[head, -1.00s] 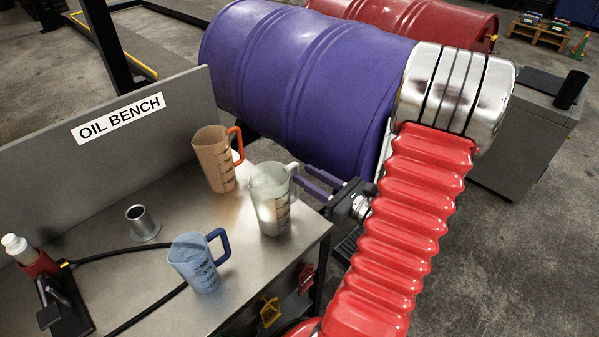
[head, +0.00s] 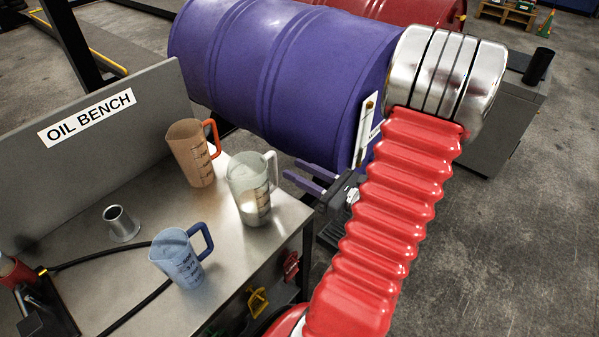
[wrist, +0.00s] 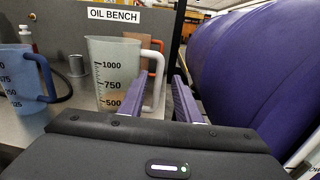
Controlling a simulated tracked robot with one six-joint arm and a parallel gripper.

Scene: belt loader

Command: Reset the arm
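My gripper (head: 291,168) is open, its two purple fingers pointing left towards the clear jug (head: 246,192) on the bench. In the head view a small gap shows between the fingertips and the jug's white handle. In the wrist view the fingers (wrist: 156,95) stand apart with nothing held, and the clear jug (wrist: 110,75) is upright just beyond them. Its handle shows in line with the space between the fingers.
The oil bench (head: 110,270) also holds an orange-handled jug (head: 190,155), a blue-handled jug (head: 180,262) and a metal funnel (head: 121,224). A large purple drum (head: 290,75) lies close behind my gripper. Open floor (head: 490,240) is at right.

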